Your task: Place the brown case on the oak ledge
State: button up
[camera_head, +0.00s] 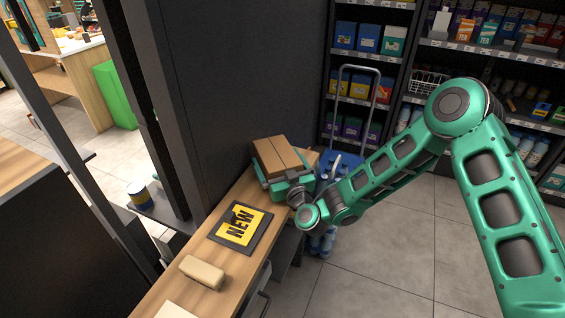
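The brown case (277,153) is a cardboard-coloured box with a lighter strip along its top. It is at the far end of the oak ledge (218,196), close to the dark wall panel. My green gripper (279,170) is at the near side of the case, with a finger along its left and right sides, and looks shut on it. The gripper hides the lower near part of the case, so I cannot tell whether its underside touches the ledge.
A black and yellow "NEW" sign (241,226) and a tan block (202,272) lie on the nearer ledge. A blue trolley with a metal handle (357,68) stands behind my gripper. Stocked shelves (482,49) line the back. Grey tiled floor (385,262) is open at right.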

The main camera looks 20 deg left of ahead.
jog(key=shift+s+d, duration=0.3)
jog(key=shift+s, duration=0.3)
jog(key=v, duration=1)
jog(key=shift+s+d, duration=0.15)
jog(key=shift+d, duration=0.2)
jog(key=shift+s, duration=0.1)
